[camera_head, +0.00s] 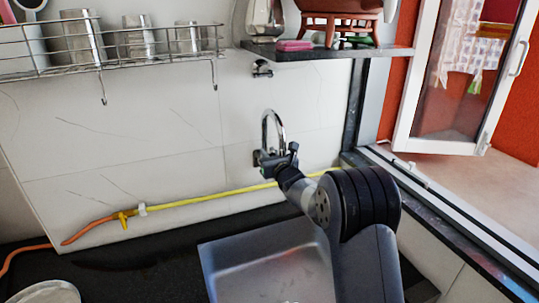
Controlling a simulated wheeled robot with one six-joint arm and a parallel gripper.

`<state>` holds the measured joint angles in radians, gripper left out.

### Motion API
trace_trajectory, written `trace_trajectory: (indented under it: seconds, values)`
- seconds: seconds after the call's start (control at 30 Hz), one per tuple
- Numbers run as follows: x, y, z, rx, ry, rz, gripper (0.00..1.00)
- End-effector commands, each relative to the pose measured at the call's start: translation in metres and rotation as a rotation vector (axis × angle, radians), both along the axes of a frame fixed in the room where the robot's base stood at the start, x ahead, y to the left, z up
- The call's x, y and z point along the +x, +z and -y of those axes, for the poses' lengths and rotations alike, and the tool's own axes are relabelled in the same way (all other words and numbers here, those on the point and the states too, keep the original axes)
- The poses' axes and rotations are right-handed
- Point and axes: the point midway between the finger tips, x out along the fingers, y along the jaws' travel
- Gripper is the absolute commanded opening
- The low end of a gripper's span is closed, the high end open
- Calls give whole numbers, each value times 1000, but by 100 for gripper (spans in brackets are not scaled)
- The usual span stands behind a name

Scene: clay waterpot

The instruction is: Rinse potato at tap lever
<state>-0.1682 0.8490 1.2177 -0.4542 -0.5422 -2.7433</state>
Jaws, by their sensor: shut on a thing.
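The metal tap (274,128) is mounted on the white wall, with its curved spout arching up. My gripper (284,158) is at the tap's body, just below the spout. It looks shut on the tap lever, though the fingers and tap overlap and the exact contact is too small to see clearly. My arm reaches in from the lower right. The grey sink (255,265) lies below the tap, partly hidden by my arm. No potato shows in this view.
A yellow and orange hose (190,201) runs along the wall behind the dark counter (130,262). A wire rack (120,48) with metal cups hangs upper left. A shelf (390,52) is above the tap. An open window (455,140) is at the right.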

Motion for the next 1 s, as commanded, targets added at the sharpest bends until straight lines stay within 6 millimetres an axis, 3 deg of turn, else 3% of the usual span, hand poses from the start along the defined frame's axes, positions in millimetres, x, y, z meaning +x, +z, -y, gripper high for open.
trace_trajectory:
  seconds: [0.63, 1.0]
  values:
    - [7, -5, 16, 255, -2, -106, 0]
    - [7, -3, 18, 274, -3, -116, 0]
